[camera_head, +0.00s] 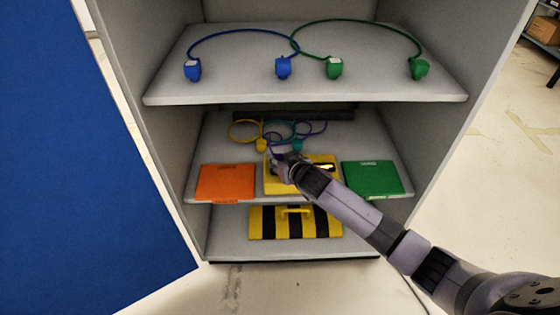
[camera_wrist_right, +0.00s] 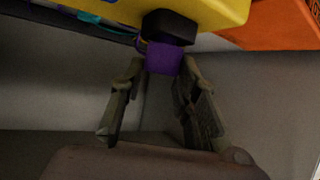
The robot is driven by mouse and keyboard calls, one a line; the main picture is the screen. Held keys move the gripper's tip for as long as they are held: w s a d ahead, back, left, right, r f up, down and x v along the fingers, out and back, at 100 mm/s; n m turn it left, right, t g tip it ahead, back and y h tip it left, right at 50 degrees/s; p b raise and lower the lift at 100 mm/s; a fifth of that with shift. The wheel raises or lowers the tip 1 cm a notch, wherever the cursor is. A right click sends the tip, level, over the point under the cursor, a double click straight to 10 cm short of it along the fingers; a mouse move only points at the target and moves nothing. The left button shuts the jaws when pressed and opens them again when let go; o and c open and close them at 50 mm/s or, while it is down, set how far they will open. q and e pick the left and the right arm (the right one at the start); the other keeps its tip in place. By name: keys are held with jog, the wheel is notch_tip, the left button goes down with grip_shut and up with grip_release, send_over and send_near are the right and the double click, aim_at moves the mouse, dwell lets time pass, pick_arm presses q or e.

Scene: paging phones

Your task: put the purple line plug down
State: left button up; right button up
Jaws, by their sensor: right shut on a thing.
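The purple line plug (camera_wrist_right: 164,58) is between the fingertips of my right gripper (camera_wrist_right: 160,75) in the right wrist view, its dark end pointing away. My right gripper also shows in the head view (camera_head: 288,166), over the yellow panel (camera_head: 272,187) on the middle shelf, where it mostly hides the plug. A purple cord (camera_head: 273,145) runs back from there to the cords behind. The yellow panel also shows close to the plug in the right wrist view (camera_wrist_right: 215,10); I cannot tell whether they touch. My left gripper is not in view.
An orange panel (camera_head: 226,182) and a green panel (camera_head: 372,178) flank the yellow one. Yellow (camera_head: 261,145) and teal (camera_head: 298,145) plugs lie behind. Blue and green plugs sit on the top shelf (camera_head: 235,88). A striped yellow-black panel (camera_head: 265,224) is below. Cabinet walls stand at both sides.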

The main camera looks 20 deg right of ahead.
jog(key=shift+f, duration=0.15)
jog(key=o, duration=0.7)
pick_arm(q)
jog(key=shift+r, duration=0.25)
pick_arm(e)
jog(key=o, duration=0.5)
jog(key=shift+c, duration=0.2)
